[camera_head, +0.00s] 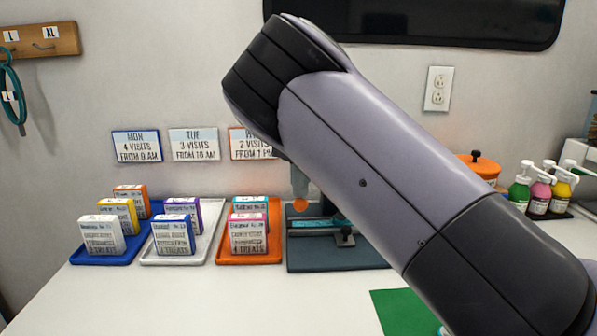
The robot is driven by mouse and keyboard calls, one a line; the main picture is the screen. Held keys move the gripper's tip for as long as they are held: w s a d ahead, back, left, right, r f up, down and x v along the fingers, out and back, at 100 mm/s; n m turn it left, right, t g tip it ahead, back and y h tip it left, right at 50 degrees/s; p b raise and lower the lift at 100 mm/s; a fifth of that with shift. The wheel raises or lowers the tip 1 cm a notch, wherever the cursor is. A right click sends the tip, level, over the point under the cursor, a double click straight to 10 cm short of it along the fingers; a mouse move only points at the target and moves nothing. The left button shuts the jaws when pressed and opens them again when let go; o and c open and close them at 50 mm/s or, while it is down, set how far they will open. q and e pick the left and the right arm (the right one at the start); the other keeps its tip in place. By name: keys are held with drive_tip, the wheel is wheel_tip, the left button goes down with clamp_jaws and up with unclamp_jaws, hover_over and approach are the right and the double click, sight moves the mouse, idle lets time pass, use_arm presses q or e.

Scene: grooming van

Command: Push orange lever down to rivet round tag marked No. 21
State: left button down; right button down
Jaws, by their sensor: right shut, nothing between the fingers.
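My right arm comes in from the lower right and covers much of the view. Only a narrow grey part of my right gripper (299,188) shows below the arm; it is shut and empty. An orange rounded end (300,204), which looks like the lever's tip, is right under it; I cannot tell whether they touch. Below is the riveting press's dark base (325,259), with a teal strip (318,224) lying across it and a small metal clamp at its right. The round tag cannot be made out. My left gripper is not in view.
Blue (90,258), white (205,246) and orange (273,252) trays with upright treat boxes stand left of the press. A green mat (402,312) lies at front right. Pump bottles (540,196) and an orange-lidded pot (480,166) stand behind my arm. The white counter's front left is clear.

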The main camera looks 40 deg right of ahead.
wheel_tip(320, 180, up, 2)
drive_tip(key=shift+r+p, duration=0.1)
drive_tip(key=shift+p, duration=1.05)
drive_tip(key=shift+r+p, duration=0.65)
drive_tip(key=shift+r, duration=0.2)
wheel_tip(320, 180, up, 9)
drive_tip(key=p, duration=0.7)
